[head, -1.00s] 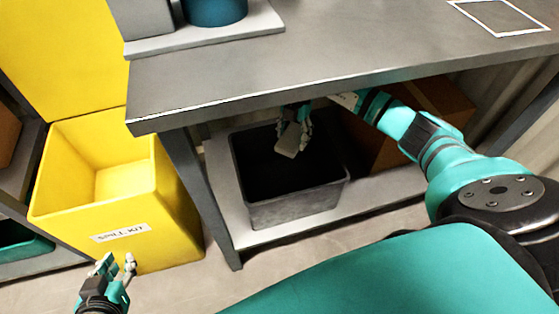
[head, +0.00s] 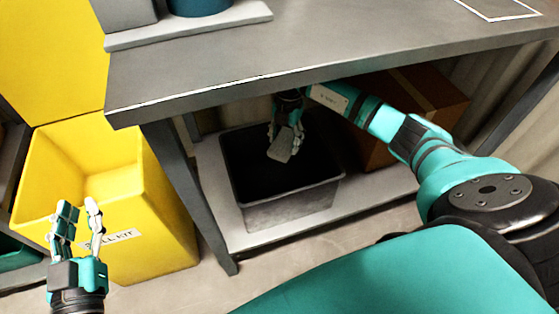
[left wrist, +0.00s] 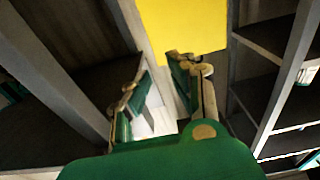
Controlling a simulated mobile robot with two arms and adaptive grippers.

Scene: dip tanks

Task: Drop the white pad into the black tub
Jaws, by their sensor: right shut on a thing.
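The white pad (head: 283,146), looking pale grey in the shade, is held by my right gripper (head: 286,132). My right gripper is shut on it, and the pad hangs tilted over the opening of the black tub (head: 292,207). The tub stands on the low shelf under the bench, and its inside is dark. My left gripper (head: 77,221) is open and empty in front of the yellow bin at the lower left. Its parted fingers also show in the left wrist view (left wrist: 160,88).
The yellow spill kit bin (head: 165,225) stands left of the bench leg (head: 190,190). The grey bench top (head: 330,40) overhangs the tub and my right arm. A brown box (head: 425,95) stands right of the tub on the low shelf (head: 385,190).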

